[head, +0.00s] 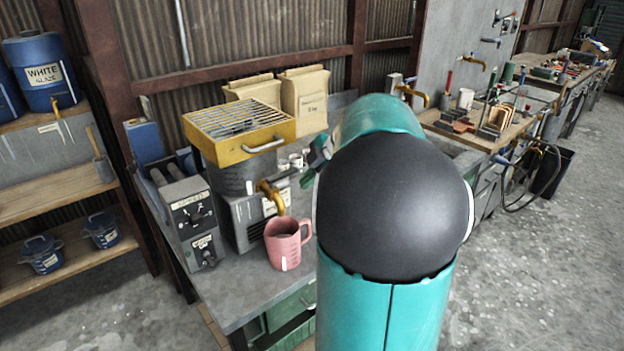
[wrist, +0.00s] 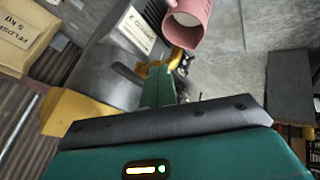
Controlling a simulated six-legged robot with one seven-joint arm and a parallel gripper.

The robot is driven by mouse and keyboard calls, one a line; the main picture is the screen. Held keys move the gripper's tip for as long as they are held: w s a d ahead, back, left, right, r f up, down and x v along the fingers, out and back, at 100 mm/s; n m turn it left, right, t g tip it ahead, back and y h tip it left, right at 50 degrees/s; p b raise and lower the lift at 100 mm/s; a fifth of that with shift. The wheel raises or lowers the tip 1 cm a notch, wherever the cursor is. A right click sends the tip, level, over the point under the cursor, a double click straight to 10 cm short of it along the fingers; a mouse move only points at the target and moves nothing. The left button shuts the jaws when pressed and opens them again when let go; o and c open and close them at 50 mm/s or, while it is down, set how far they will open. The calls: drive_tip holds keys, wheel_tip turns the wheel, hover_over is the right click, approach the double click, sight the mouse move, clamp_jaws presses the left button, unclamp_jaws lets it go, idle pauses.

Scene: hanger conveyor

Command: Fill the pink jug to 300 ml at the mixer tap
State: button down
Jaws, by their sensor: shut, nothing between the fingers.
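The pink jug (head: 283,246) stands upright on the grey bench, below and just right of the mixer's yellow tap (head: 272,194). In the wrist view the jug (wrist: 194,36) shows at the top, with a pale disc inside; I cannot tell if it is liquid or the bottom. I cannot read its level. My gripper (head: 314,166) is mostly hidden behind my arm in the head view. In the wrist view my gripper (wrist: 160,78) is shut and empty, its green fingers close to the yellow tap (wrist: 178,58); contact is unclear.
The mixer carries a yellow grated tray (head: 238,126) on top. Grey switch boxes (head: 190,212) stand left of it, and paper sacks (head: 304,98) behind. Shelves with blue buckets (head: 44,72) are at left. Bench surface is bare in front of the jug.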

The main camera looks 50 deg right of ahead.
drive_tip(key=d+v, duration=0.1)
drive_tip(key=v, duration=0.9)
drive_tip(key=shift+w, duration=0.3)
drive_tip(key=shift+d, duration=0.1)
drive_tip(key=a+f+m+g, duration=0.2)
drive_tip(key=a+m, duration=0.3)
drive_tip(key=a, duration=1.5)
drive_tip(key=s+a+f+m+h, duration=0.1)
drive_tip(key=s+a+f+m, duration=0.2)
drive_tip(key=a, duration=0.5)
drive_tip(key=s+a+f+m+h, duration=0.1)
drive_tip(key=s+a+f+m, duration=0.3)
drive_tip(key=s+a, duration=0.2)
drive_tip(key=a, duration=0.2)
drive_tip(key=shift+s+a+f+m+t, duration=0.15)
drive_tip(key=shift+a+f+m+t, duration=0.15)
drive_tip(key=shift+a+m, duration=0.1)
